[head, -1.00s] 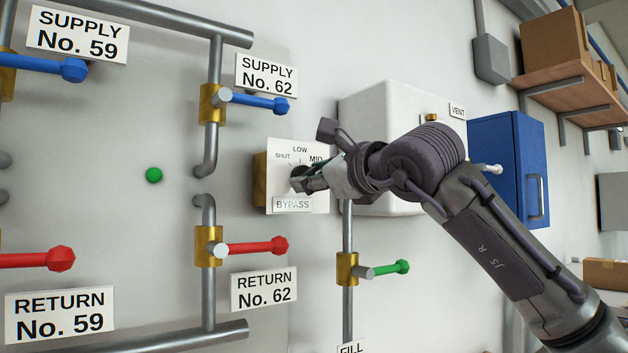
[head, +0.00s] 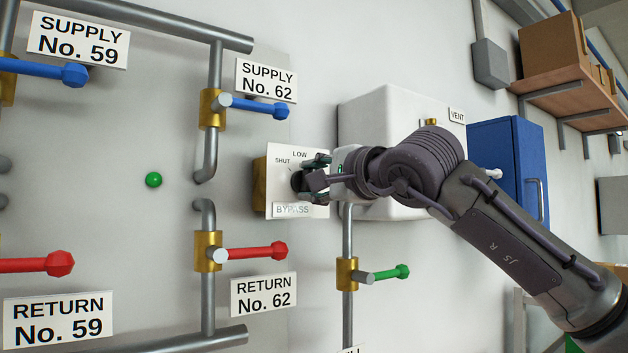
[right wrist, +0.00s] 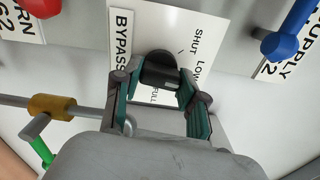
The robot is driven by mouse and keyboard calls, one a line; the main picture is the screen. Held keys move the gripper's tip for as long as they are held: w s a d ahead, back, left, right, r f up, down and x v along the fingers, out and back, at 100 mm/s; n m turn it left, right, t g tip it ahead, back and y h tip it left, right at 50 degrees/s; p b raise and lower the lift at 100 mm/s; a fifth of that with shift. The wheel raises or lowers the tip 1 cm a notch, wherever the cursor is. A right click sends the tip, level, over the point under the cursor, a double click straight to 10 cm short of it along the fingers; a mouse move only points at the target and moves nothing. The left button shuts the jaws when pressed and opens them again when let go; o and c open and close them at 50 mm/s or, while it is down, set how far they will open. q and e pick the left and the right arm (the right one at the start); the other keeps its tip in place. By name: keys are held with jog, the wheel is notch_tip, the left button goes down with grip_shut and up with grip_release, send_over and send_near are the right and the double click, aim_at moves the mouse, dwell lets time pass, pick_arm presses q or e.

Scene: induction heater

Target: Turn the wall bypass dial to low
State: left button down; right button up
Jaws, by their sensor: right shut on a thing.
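The black bypass dial (head: 298,181) sits on a white plate (head: 284,159) labelled SHUT, LOW and BYPASS. The dial also shows in the right wrist view (right wrist: 158,68), with a short white mark on it near the right finger. FULL shows below the dial there; the MID label is hidden. I cannot tell exactly which label the mark points at. My right gripper (head: 314,178) is at the plate, its fingers (right wrist: 155,84) on either side of the dial and shut on it. My left gripper is not in view.
Blue supply handles (head: 258,104) and red return handles (head: 255,248) stick out left of the dial. A green handle (head: 390,272) is below. A white box (head: 385,110) is behind my right wrist, with a blue cabinet (head: 508,165) further right.

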jog(key=shift+n, duration=0.7)
jog(key=o, duration=1.1)
jog(key=shift+o, duration=0.2)
jog(key=v, duration=1.2)
